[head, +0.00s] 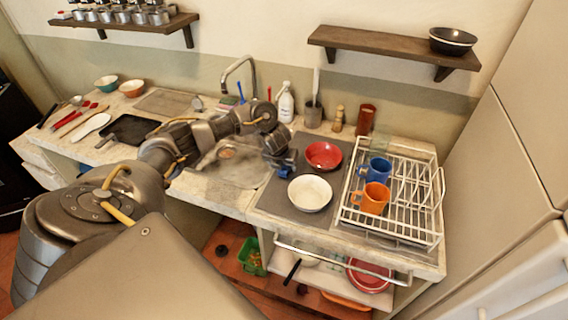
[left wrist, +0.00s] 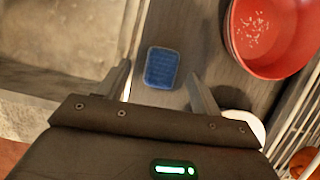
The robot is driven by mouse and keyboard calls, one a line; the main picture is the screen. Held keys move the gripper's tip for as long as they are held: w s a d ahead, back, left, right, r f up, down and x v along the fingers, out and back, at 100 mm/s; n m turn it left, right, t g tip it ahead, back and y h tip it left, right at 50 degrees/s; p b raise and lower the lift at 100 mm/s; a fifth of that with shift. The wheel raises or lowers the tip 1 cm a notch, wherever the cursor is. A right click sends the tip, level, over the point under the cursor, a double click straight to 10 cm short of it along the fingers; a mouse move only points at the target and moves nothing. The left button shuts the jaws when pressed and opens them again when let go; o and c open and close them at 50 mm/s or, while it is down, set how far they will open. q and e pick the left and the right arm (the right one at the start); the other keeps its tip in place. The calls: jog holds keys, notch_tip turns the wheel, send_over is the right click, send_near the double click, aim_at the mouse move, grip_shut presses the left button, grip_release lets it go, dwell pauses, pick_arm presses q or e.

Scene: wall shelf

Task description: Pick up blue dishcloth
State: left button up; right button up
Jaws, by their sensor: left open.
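The blue dishcloth (left wrist: 161,67) is a small folded rectangle on the grey counter mat, between the sink and the red bowl. In the head view a bit of the blue dishcloth (head: 283,173) shows by my left gripper (head: 281,160), which hides the rest. In the left wrist view my left gripper (left wrist: 160,85) is open. Its fingers are on either side of the dishcloth in the picture, with nothing between them held. The height of the fingers above the cloth is hard to tell. My right gripper is not in view.
A red bowl (head: 323,155) with crumbs and a white bowl (head: 310,193) stand close to the right of the gripper. A wire dish rack (head: 410,200) with a blue mug (head: 376,170) and an orange mug (head: 372,198) is further right. The sink (head: 232,165) lies to the left.

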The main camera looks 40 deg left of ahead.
pick_arm(q)
jog(key=shift+x, duration=0.85)
jog(key=shift+d, duration=0.1)
jog(key=shift+c, duration=0.4)
jog(key=shift+c, duration=1.3)
jog(key=c, duration=0.7)
jog(key=shift+r, duration=0.1)
